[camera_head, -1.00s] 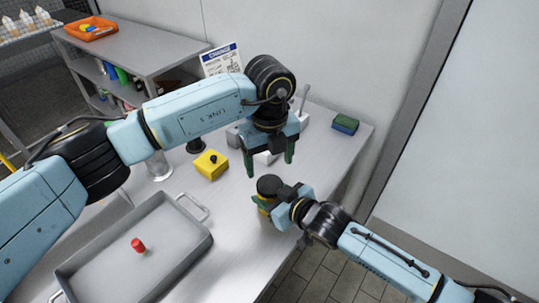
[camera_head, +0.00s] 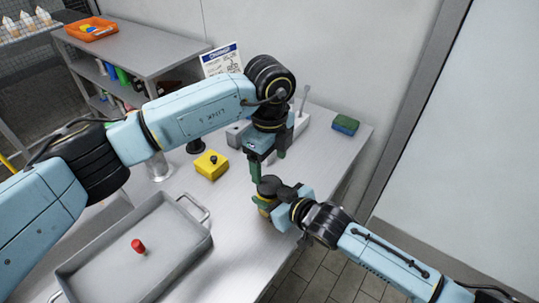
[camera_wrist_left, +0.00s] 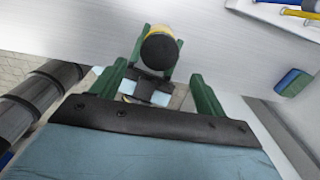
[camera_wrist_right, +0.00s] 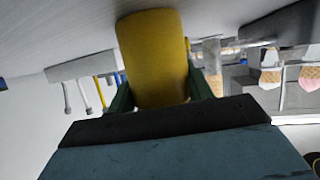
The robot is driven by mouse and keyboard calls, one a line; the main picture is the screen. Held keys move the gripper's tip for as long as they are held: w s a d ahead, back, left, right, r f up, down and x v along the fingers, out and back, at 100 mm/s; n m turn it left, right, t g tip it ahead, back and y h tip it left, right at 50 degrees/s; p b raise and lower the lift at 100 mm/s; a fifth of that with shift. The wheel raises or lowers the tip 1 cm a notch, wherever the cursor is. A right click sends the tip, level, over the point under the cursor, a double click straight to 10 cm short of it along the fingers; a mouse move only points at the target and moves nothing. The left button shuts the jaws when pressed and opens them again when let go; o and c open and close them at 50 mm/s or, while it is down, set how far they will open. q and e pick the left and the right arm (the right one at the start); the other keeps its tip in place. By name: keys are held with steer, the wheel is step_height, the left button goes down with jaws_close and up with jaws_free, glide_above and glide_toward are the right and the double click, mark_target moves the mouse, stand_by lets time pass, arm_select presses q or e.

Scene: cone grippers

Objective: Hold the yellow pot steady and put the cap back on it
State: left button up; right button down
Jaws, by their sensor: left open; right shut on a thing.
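The yellow pot (camera_head: 263,204) is at the table's right front edge, mostly hidden by my right gripper in the head view. My right gripper (camera_head: 270,207) is shut on it, and the pot's yellow side (camera_wrist_right: 155,55) fills the space between its green fingers in the right wrist view. A round black cap (camera_head: 268,185) sits on top of the pot; I cannot tell how firmly it is seated. My left gripper (camera_head: 268,167) is open and empty, pointing down just above the cap. The cap (camera_wrist_left: 159,51) shows beyond its open fingers in the left wrist view.
A yellow block with a black knob (camera_head: 211,165) stands left of my left gripper. A green and blue sponge (camera_head: 345,125) lies at the back right. The table between tray and pot is clear.

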mark_target(270, 185)
arm_select(q)
step_height(270, 185, down, 7)
steer(key=shift+r, duration=0.15)
stand_by(0.4)
steer(key=c, duration=1)
steer(key=m, duration=0.4)
steer(key=shift+m, duration=0.4)
steer(key=m, duration=0.5)
steer(key=o, duration=1.1)
steer(key=shift+s, duration=0.1)
